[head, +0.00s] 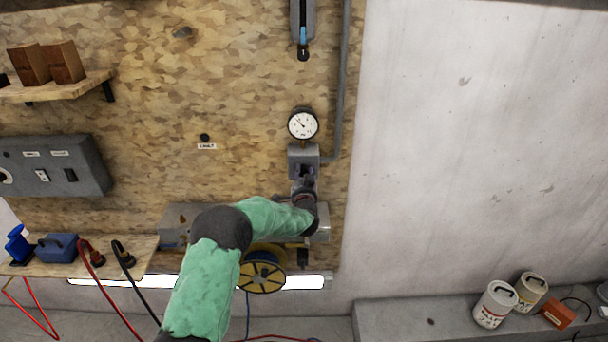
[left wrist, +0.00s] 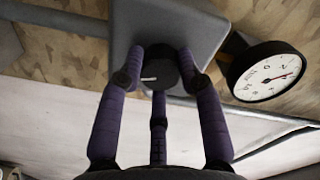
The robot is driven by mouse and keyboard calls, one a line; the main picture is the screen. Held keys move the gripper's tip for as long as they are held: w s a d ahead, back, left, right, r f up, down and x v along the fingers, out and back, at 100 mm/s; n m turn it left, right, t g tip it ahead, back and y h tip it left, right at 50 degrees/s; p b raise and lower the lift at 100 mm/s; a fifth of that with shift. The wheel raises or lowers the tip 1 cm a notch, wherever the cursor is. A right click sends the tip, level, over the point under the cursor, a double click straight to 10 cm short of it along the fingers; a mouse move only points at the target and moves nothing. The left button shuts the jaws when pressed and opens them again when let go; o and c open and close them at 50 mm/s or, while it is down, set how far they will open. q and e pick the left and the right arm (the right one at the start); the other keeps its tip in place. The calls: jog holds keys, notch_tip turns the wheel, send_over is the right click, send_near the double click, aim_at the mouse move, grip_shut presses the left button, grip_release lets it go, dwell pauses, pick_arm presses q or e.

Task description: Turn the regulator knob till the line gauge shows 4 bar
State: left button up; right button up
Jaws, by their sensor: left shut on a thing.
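The line gauge (head: 303,124) is a round white dial with a black rim on the board, above the grey regulator body (head: 298,155). In the left wrist view the gauge (left wrist: 268,74) shows at the right with a red needle; its numbers are too small to read surely. The dark regulator knob (left wrist: 160,72) has a white mark and sits on the grey body (left wrist: 205,25). My left gripper (head: 304,178) is at the front of the regulator. In the left wrist view its purple fingers (left wrist: 160,75) are shut around the knob. My right gripper is not in view.
A grey pipe (head: 344,90) runs up beside the regulator. A yellow reel (head: 262,277) hangs below my left arm. A grey box (head: 55,165) and a shelf (head: 60,92) are at the left. White tubs (head: 495,304) stand on a ledge at the lower right.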

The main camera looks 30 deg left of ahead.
pick_arm(q)
jog(key=shift+s+f, duration=0.15)
jog(key=shift+f, duration=0.55)
jog(key=o, duration=1)
jog(key=shift+o, duration=0.7)
jog(key=shift+r, duration=0.45)
jog(key=v, duration=1.2)
jog(key=shift+a+f, duration=0.1)
jog(key=shift+f, duration=0.05)
